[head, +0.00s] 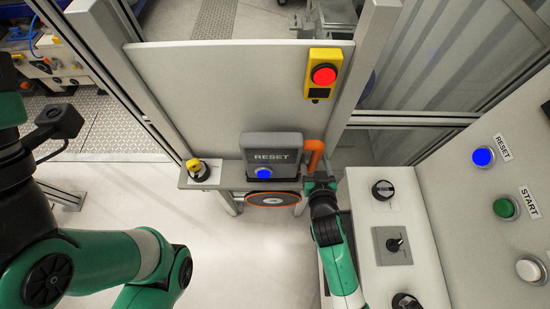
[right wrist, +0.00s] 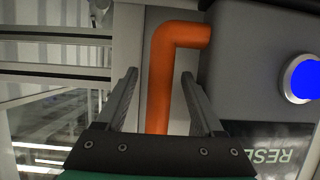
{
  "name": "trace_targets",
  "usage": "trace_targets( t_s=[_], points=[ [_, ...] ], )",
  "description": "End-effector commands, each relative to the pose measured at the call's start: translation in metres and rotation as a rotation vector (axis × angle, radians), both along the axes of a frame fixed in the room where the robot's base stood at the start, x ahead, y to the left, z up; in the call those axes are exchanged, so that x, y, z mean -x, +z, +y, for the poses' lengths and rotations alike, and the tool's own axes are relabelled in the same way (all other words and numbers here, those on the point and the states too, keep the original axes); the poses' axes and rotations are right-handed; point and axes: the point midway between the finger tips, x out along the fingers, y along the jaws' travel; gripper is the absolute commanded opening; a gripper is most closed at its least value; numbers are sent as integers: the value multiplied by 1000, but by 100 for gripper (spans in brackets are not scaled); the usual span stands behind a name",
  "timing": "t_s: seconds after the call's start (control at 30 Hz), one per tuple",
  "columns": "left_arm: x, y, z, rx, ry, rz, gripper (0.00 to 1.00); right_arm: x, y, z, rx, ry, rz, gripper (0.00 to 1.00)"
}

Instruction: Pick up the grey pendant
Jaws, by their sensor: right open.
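The grey pendant (head: 272,143) is a grey box marked RESET with a blue button, sitting on a narrow shelf in the middle of the head view. An orange bent handle (head: 315,152) stands at its right side. My right gripper (head: 317,182) is at the lower end of this handle. In the right wrist view, my open right gripper (right wrist: 160,76) has a finger on each side of the handle's straight part (right wrist: 158,95), with gaps visible. The pendant's body (right wrist: 250,60) is right of the fingers there. My left arm shows at the left; its gripper fingers are not visible.
The shelf (head: 228,179) also holds a yellow-topped knob (head: 197,168). An orange-rimmed disc (head: 273,199) is below it. A panel with a red button (head: 323,75) is behind. A console with dark knobs (head: 383,189) stands close to my right arm.

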Motion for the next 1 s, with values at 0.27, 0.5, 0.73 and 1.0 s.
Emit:
trace_targets(
  t_s=[0.27, 0.5, 0.73, 1.0],
  points=[
    [0, 0, 0, 0, 0, 0, 60, -2, -1, 0, 0, 0, 0, 64],
    [0, 0, 0, 0, 0, 0, 60, -2, -1, 0, 0, 0, 0, 21],
    [0, 0, 0, 0, 0, 0, 60, -2, -1, 0, 0, 0, 0, 0],
    [0, 0, 0, 0, 0, 0, 60, -3, 2, 1, -4, 1, -6, 0]
  ],
)
